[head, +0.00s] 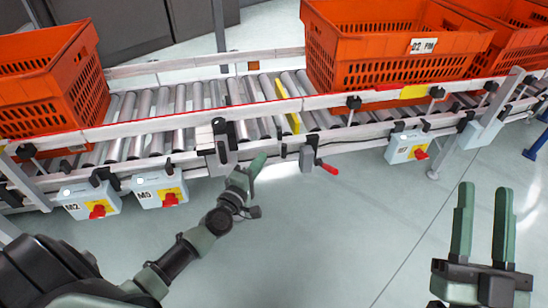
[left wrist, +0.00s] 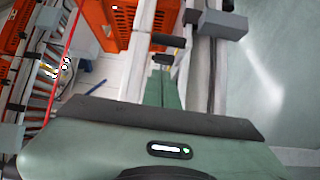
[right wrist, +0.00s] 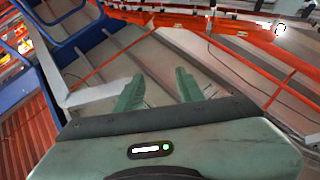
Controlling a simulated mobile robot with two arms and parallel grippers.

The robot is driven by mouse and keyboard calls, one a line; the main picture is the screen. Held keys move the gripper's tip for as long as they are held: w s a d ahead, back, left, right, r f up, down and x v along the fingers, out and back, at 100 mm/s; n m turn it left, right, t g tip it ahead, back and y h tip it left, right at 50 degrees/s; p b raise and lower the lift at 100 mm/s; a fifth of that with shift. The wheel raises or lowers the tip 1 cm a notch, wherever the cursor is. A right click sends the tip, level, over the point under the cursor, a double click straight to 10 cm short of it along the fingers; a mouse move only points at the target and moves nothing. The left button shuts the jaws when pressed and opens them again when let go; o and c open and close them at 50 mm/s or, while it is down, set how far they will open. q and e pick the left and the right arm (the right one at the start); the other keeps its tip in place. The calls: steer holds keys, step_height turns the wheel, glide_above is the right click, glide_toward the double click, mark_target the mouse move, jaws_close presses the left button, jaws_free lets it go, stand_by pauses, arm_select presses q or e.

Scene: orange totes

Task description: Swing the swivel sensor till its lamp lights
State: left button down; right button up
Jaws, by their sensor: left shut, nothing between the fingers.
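What looks like the swivel sensor (head: 219,126), a small black head with a pale top, sits on a grey bracket on the conveyor's near rail in the head view. I cannot make out a lit lamp on it. My left gripper (head: 257,165) is shut and empty, just right of and below that bracket. I cannot tell whether it touches anything. In the left wrist view its closed green fingers (left wrist: 163,88) point at small dark parts (left wrist: 168,40) by the rail. My right gripper (head: 484,192) is open and empty, off to the right over the floor; its fingers (right wrist: 157,88) show apart.
The roller conveyor (head: 190,97) crosses the head view, carrying orange totes (head: 345,48), with another (head: 75,75) at left. Switch boxes (head: 148,190) line the rail. The floor (head: 340,230) is clear.

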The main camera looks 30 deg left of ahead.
arm_select(q)
steer(key=w+d, duration=0.1)
steer(key=w, duration=0.1)
steer(key=w+d, duration=0.1)
steer(key=shift+w+d, duration=0.35)
steer(key=shift+d, duration=0.05)
arm_select(e)
steer(key=shift+w+f, duration=0.2)
steer(key=shift+f, duration=0.1)
